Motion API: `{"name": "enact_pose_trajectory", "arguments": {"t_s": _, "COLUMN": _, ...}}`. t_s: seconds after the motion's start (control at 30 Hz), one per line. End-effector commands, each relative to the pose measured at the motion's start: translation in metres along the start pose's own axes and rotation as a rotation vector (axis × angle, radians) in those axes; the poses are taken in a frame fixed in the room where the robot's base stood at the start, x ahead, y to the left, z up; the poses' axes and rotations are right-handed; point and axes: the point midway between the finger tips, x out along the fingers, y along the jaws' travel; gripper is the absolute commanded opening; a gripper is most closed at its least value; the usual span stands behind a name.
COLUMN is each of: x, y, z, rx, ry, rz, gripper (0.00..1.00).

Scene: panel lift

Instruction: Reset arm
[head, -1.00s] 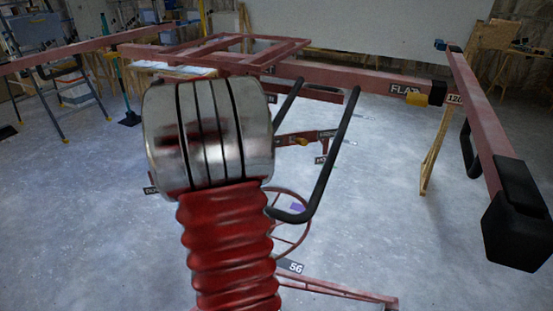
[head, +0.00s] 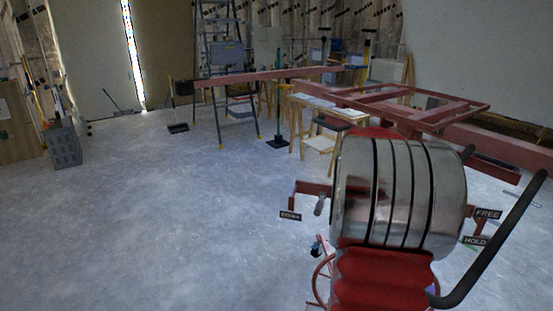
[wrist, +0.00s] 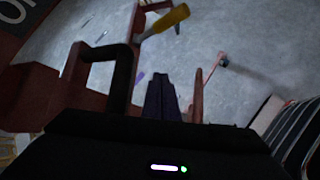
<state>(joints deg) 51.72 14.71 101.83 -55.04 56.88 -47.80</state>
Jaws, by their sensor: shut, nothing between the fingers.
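My gripper (wrist: 163,92) shows in the wrist view as a dark pair of fingers, shut and empty. I cannot make it out in the head view. The red panel lift shows in the head view with its top frame (head: 410,104) at the right and a black bent handle (head: 500,240) near the right edge. In the wrist view a black handle (wrist: 121,75) is left of my fingers, and a yellow grip (wrist: 166,21) is beyond them. I cannot tell whether my fingers touch any part. A near metal drum and red bellows hide much of the lift.
A grey crate (head: 64,146) is at the far left. The concrete floor (head: 150,220) at left and centre is clear. Signs reading FREE (head: 487,214) and HOLD (head: 475,240) are on the lift.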

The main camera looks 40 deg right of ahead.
Motion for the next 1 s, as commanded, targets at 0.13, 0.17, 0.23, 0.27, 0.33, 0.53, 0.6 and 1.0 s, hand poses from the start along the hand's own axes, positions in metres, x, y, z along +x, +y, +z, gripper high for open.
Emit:
{"name": "enact_pose_trajectory", "arguments": {"t_s": 0.13, "x": 0.0, "y": 0.0, "z": 0.0, "rx": 0.0, "ry": 0.0, "rz": 0.0, "gripper": 0.0}}
{"name": "enact_pose_trajectory", "arguments": {"t_s": 0.17, "x": 0.0, "y": 0.0, "z": 0.0, "rx": 0.0, "ry": 0.0, "rz": 0.0, "gripper": 0.0}}
{"name": "enact_pose_trajectory", "arguments": {"t_s": 0.23, "x": 0.0, "y": 0.0, "z": 0.0, "rx": 0.005, "ry": 0.0, "rz": 0.0, "gripper": 0.0}}
{"name": "enact_pose_trajectory", "arguments": {"t_s": 0.27, "x": 0.0, "y": 0.0, "z": 0.0, "rx": 0.011, "ry": 0.0, "rz": 0.0, "gripper": 0.0}}
{"name": "enact_pose_trajectory", "arguments": {"t_s": 0.33, "x": 0.0, "y": 0.0, "z": 0.0, "rx": 0.035, "ry": 0.001, "rz": 0.001, "gripper": 0.0}}
{"name": "enact_pose_trajectory", "arguments": {"t_s": 0.53, "x": 0.004, "y": -0.018, "z": -0.017, "rx": 0.179, "ry": 0.044, "rz": -0.05, "gripper": 0.0}}
{"name": "enact_pose_trajectory", "arguments": {"t_s": 0.6, "x": 0.006, "y": -0.035, "z": -0.027, "rx": 0.241, "ry": 0.067, "rz": -0.09, "gripper": 0.0}}
{"name": "enact_pose_trajectory", "arguments": {"t_s": 1.0, "x": -0.063, "y": -0.114, "z": -0.082, "rx": 0.577, "ry": 0.243, "rz": -0.247, "gripper": 0.0}}
